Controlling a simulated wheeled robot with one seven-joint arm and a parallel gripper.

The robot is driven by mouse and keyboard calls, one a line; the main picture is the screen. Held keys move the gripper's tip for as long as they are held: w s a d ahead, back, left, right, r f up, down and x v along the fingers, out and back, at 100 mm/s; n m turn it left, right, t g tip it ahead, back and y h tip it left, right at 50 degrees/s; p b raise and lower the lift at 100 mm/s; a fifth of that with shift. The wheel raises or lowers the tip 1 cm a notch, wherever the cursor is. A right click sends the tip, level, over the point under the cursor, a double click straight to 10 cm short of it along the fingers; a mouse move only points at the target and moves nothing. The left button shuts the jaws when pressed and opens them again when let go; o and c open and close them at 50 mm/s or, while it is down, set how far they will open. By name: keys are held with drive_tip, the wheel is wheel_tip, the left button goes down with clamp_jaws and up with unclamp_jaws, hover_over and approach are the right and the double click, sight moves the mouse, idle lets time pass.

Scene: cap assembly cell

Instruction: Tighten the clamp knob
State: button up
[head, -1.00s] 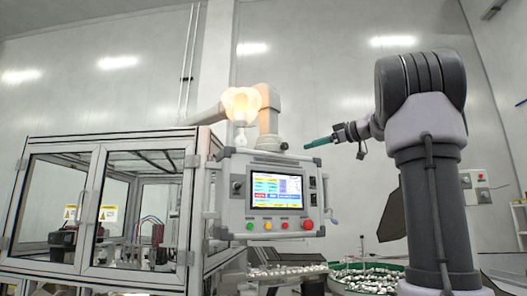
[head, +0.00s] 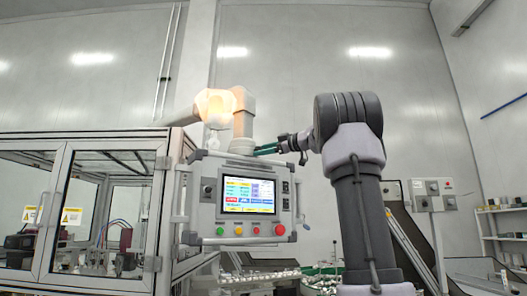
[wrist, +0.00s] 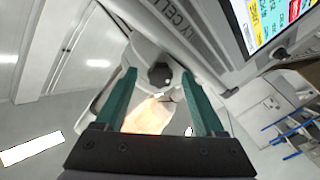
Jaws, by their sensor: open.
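The clamp knob (wrist: 160,75) is a dark, lobed knob on a pale mount, seen in the wrist view between my two green fingertips. My gripper (wrist: 158,78) is open, with one finger on each side of the knob in the picture. I cannot tell how deep the fingertips reach or whether they touch it. In the head view my gripper (head: 264,149) is at the top edge of the control panel (head: 212,208), right of the pale panel mount (head: 241,146). The knob cannot be made out there.
A glass-sided machine enclosure (head: 110,157) stands left of the panel. A green-rimmed bowl of small parts (head: 322,270) is below right. A grey wall box (head: 433,194) and a shelf (head: 503,210) are on the right.

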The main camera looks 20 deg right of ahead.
drive_tip(key=shift+w, duration=0.1)
clamp_jaws()
drive_tip(key=shift+m, duration=0.4)
drive_tip(key=m, duration=1.1)
drive_tip(key=shift+a, duration=0.1)
drive_tip(key=shift+m, duration=0.4)
idle(0.3)
